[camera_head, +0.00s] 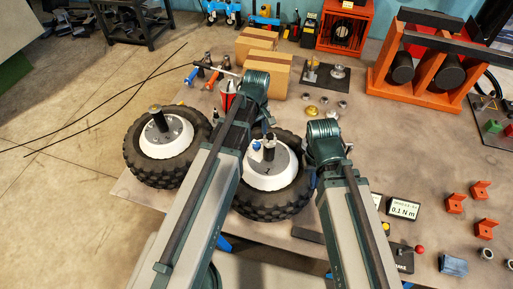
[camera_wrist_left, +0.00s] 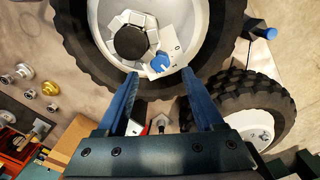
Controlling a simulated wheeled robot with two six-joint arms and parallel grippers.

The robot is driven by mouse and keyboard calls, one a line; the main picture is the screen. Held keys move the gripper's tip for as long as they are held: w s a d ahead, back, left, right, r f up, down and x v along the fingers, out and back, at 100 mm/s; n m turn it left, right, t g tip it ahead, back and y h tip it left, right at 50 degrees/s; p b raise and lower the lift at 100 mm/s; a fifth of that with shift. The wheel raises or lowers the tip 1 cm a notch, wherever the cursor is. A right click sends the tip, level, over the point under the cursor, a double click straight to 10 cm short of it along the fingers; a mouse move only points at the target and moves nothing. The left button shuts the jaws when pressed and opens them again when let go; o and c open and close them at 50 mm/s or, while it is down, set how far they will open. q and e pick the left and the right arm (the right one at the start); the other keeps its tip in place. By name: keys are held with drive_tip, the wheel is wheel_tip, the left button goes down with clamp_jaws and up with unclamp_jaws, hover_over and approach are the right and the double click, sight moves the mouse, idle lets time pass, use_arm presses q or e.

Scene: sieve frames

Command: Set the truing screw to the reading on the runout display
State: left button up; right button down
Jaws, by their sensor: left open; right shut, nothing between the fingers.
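A blue knob (camera_wrist_left: 160,62), which looks like the truing screw, sits on a pale marked plate on the white hub of a black-tyred wheel (camera_wrist_left: 232,20). The knob also shows in the head view (camera_head: 256,145). My left gripper (camera_wrist_left: 159,74) is open, its blue fingers on either side of the line to the knob; contact cannot be told. A small display (camera_head: 404,210) at the right reads 0.1 N m; its top line is too small to read. My right gripper (camera_head: 316,180) is shut and empty by the wheel's right side, mostly hidden by its arm.
A second wheel (camera_head: 165,145) lies to the left. Cardboard boxes (camera_head: 265,65), brass and steel parts (camera_head: 312,110) and an orange rack (camera_head: 430,65) stand behind. Orange brackets (camera_head: 456,203) and a red-knobbed control (camera_head: 419,249) are at the right.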

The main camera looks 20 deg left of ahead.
sight(256, 144)
use_arm(q)
wheel_tip(256, 144, down, 5)
drive_tip(key=b, duration=0.4)
drive_tip(key=shift+f, duration=0.1)
clamp_jaws()
